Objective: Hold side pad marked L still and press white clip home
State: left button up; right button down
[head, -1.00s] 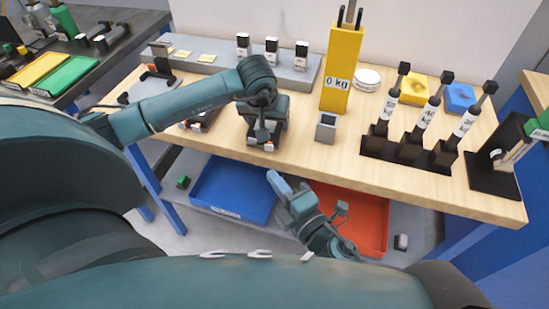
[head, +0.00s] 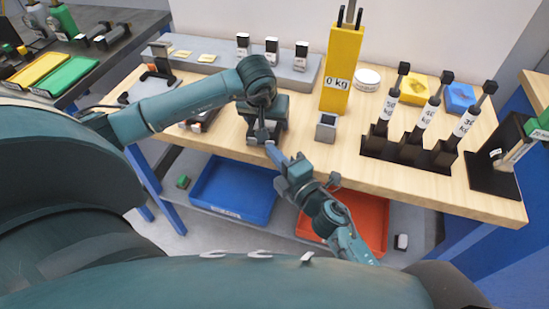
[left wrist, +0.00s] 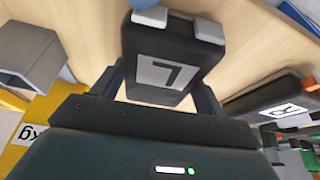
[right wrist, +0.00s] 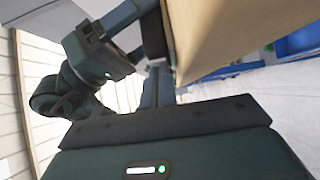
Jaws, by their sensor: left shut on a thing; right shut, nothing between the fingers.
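The black side pad marked L (left wrist: 165,62) stands at the table's front edge, its label turned in the left wrist view. My left gripper (head: 262,132) is shut on it, one finger along each side. Two pale clips sit on the pad's end: a white one (left wrist: 150,16) and a light grey one (left wrist: 206,28). I cannot tell how deep either sits. My right gripper (head: 270,149) is shut and empty, its tips close to the pad's front in the head view. The right wrist view shows the shut fingers (right wrist: 157,85) near the pad; contact is unclear.
Another pad marked R (left wrist: 284,106) lies beside. A small grey box (head: 326,127), a yellow 0 kg block (head: 341,70) and a black rack of cylinders (head: 405,150) stand to the right. Blue (head: 232,192) and red (head: 372,222) trays lie below the table.

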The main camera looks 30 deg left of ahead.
pick_arm(q)
jog(key=shift+s+d+r, duration=0.2)
jog(key=shift+s+d, duration=0.05)
jog(key=shift+s, duration=0.1)
pick_arm(e)
jog(key=shift+w+a+r, duration=0.1)
jog(key=shift+w+r, duration=0.3)
jog(key=shift+w, duration=0.1)
pick_arm(q)
jog(key=shift+w+f, duration=0.15)
jog(key=shift+f, duration=0.05)
pick_arm(e)
jog(key=shift+d+f, duration=0.2)
jog(key=shift+d, duration=0.25)
pick_arm(q)
jog(key=shift+w+a, duration=0.15)
jog(key=shift+w, duration=0.05)
pick_arm(e)
jog(key=s+v, duration=0.1)
jog(key=v, duration=0.6)
jog(key=shift+f, duration=0.2)
jog(key=shift+s+d, duration=0.1)
jog(key=shift+s, duration=0.05)
pick_arm(q)
jog(key=o, duration=1.3)
